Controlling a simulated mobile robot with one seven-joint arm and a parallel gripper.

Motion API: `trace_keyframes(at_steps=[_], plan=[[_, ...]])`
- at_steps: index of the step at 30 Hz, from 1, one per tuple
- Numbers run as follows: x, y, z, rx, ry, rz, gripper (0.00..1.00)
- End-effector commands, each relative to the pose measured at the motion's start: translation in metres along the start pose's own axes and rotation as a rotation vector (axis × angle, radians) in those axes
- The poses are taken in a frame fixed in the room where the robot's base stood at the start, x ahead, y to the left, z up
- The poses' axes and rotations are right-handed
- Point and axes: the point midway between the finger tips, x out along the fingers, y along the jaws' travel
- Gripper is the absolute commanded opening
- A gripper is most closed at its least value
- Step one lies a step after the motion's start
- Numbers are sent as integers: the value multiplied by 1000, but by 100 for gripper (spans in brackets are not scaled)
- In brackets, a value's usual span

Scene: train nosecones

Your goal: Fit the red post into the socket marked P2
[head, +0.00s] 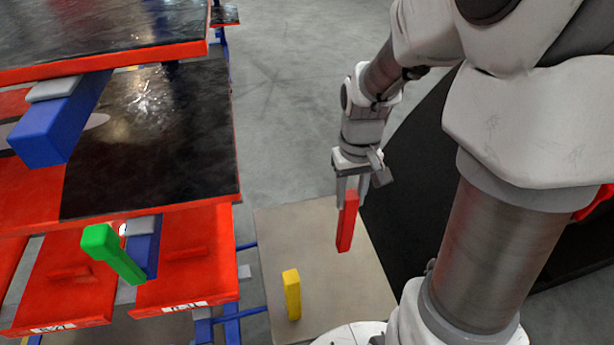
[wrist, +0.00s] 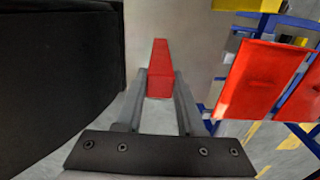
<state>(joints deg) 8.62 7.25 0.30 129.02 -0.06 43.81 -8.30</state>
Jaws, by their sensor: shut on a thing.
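The red post (head: 346,222) hangs from my gripper (head: 350,192), long side roughly upright, over the beige panel. In the wrist view the red post (wrist: 160,72) sits between the two grey fingers of my gripper (wrist: 161,85), which are shut on it. Its lower end appears clear of the panel, though the gap is hard to judge. The red drawer-like trays (head: 185,255) at the left bear small white labels (head: 186,306), too small to read surely. I cannot make out a socket marked P2.
A yellow post (head: 292,294) stands on the beige panel (head: 320,270). A green post (head: 113,253) leans out by the red trays. Dark red-edged shelves (head: 155,135) and a blue bar (head: 60,122) fill the left. Grey floor (head: 285,100) lies open between the shelves and my arm.

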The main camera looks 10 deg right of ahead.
Motion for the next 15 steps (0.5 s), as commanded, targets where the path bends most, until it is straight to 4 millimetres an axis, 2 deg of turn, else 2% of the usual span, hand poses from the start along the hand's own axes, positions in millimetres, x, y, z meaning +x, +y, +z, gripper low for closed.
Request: trace_keyframes(at_steps=[1,6,10,15], plan=[[10,-11,-6,-6,-1,-1,0],[28,-37,-22,-4,-1,0,0],[34,-48,-29,-1,1,0,0],[44,-50,-30,0,0,0,0]])
